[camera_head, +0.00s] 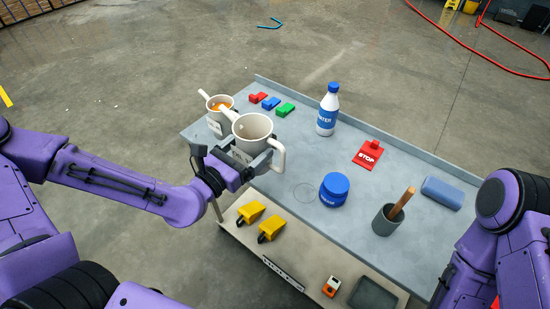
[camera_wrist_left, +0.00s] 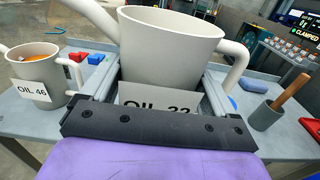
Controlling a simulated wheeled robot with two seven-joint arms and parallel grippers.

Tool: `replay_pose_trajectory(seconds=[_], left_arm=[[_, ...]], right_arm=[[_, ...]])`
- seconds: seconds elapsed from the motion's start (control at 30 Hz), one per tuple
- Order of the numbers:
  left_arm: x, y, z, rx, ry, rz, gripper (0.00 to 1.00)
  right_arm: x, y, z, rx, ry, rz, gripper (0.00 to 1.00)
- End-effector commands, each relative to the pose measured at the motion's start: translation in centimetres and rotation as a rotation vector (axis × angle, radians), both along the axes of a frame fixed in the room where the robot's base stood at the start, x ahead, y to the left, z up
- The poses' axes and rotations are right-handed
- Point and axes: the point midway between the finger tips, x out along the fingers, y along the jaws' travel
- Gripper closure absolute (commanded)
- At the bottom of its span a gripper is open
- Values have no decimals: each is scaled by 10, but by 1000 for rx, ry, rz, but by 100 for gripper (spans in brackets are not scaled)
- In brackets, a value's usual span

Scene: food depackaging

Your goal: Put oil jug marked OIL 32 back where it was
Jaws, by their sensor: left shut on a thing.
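The jug marked OIL 32 is a pale grey open jug with a spout and a handle. It shows in the head view (camera_head: 242,138) and large in the left wrist view (camera_wrist_left: 172,50). My left gripper (camera_head: 256,164) is shut on its body, with fingers on both sides; it also shows in the left wrist view (camera_wrist_left: 157,92). The jug is about upright and looks empty, near the table's left end; its clearance above the table is unclear. A thin ring outline (camera_head: 305,193) is on the bare tabletop to the right. My right gripper is out of view; only that arm shows.
A second jug, OIL 46 (camera_head: 214,122), with orange contents stands just behind-left. The grey table (camera_head: 290,215) also carries red (camera_head: 258,97), blue and green blocks, a WATER bottle (camera_head: 328,112), a STOP sign (camera_head: 369,154), a blue-lidded jar (camera_head: 334,190) and a mortar (camera_head: 384,222).

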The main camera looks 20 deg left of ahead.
Motion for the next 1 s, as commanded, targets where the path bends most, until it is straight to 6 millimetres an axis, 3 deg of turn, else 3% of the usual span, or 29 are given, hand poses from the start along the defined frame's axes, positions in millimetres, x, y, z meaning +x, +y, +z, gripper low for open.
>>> replay_pose_trajectory(seconds=[0.03, 0.43, 0.57, 0.8, 1.0], left_arm=[[7, -3, -16, 3, -10, -4, 60], [37, -10, -24, 0, -5, -1, 60], [59, -15, -28, 4, 2, -1, 60], [90, -22, -67, 1, 2, 0, 60], [107, -26, -87, 0, 1, 0, 60]], right_arm=[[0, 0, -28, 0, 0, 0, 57], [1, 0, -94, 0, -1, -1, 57], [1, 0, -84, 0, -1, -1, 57], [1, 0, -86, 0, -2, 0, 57], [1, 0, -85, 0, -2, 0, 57]])
